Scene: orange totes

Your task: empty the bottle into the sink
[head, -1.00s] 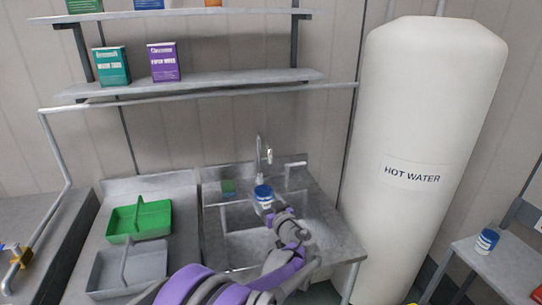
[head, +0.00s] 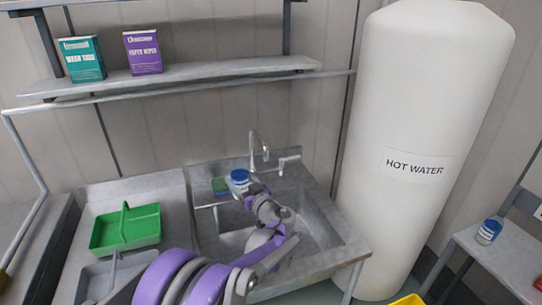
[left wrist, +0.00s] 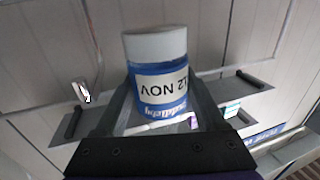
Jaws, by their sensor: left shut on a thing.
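A small bottle (head: 239,177) with a blue label and a pale end is held over the back left part of the sink (head: 325,235). My left gripper (head: 249,190) is shut on it. In the left wrist view the bottle (left wrist: 160,75) stands between both fingers (left wrist: 160,108), its white end away from the palm and its "12 NOV" label upside down. I cannot tell whether its mouth is open or what is inside. A curved faucet (head: 254,148) rises behind the sink. My right gripper is not in view.
A green caddy (head: 125,228) and a grey caddy (head: 95,280) sit on the left counter. A green sponge-like block (head: 219,185) is by the sink's back left. A similar bottle (head: 489,230) stands on the right table (head: 505,262). The hot water tank (head: 425,110) stands right of the sink.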

